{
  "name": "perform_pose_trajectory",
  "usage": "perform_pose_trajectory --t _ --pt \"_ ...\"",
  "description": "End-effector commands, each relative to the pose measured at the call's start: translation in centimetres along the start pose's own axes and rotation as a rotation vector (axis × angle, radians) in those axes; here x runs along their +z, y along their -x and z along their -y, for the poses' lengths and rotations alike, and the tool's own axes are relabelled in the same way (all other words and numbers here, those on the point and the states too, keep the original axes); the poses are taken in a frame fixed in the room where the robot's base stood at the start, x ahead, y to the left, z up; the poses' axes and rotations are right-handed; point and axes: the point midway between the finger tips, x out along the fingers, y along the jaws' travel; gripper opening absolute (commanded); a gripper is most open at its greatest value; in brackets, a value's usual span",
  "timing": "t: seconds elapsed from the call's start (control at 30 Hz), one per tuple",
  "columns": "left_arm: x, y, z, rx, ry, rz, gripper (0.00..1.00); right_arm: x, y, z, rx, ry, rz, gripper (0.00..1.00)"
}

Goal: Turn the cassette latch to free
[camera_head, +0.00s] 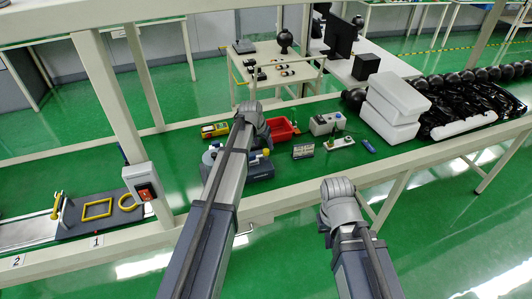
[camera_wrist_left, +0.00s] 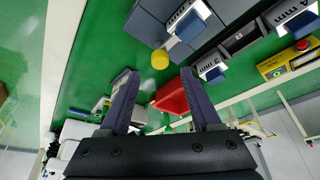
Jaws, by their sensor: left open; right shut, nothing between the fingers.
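A blue-grey device (camera_head: 262,172) stands on the green bench in the head view, partly hidden behind my left arm. In the left wrist view, large blue-grey blocks (camera_wrist_left: 150,22) with silver labelled parts fill the top. A round yellow knob (camera_wrist_left: 160,60) sticks out at their lower edge. I cannot tell which part is the cassette latch. My left gripper (camera_wrist_left: 156,75) is open, with nothing seen between its fingers; the knob lies in view just beyond the fingertips, and the gap is unclear. In the head view the left fingers are hidden. My right fingers are not in view.
A red bin (camera_head: 280,130) stands behind the device and shows in the left wrist view (camera_wrist_left: 172,97). A yellow instrument (camera_head: 214,130), a white-grey box (camera_head: 327,122) and white blocks (camera_head: 390,108) are on the bench. A post with a switch box (camera_head: 141,180) rises left.

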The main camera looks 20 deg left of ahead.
Motion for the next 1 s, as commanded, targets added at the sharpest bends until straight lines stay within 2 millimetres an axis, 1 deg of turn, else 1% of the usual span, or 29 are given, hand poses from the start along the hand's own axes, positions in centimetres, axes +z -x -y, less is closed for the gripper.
perform_pose_trajectory --t 0.03,0.2,0.3,0.43,0.7,1.0 --pt "0.1 -1.4 0.0 0.0 0.0 0.0 0.64 -0.1 -1.3 0.1 0.0 0.0 0.0 0.0" --pt "0.1 -3.7 0.0 0.0 -0.001 0.0 0.64 -0.2 -3.5 0.3 0.0 0.0 0.0 0.0" --pt "0.1 -4.7 0.0 0.0 -0.001 0.0 0.64 -0.2 -4.3 0.4 0.0 0.0 0.0 0.0" --pt "0.1 -5.2 0.0 0.0 0.0 0.0 0.64 -0.3 -4.8 0.5 0.0 0.0 0.0 0.0" --pt "0.0 -5.1 0.0 0.0 0.0 0.0 0.63 -0.3 -4.7 0.4 0.0 0.0 0.0 0.0" --pt "0.0 -5.1 0.0 0.0 0.0 0.0 0.3 -0.3 -4.7 0.4 0.0 0.0 0.0 0.0"
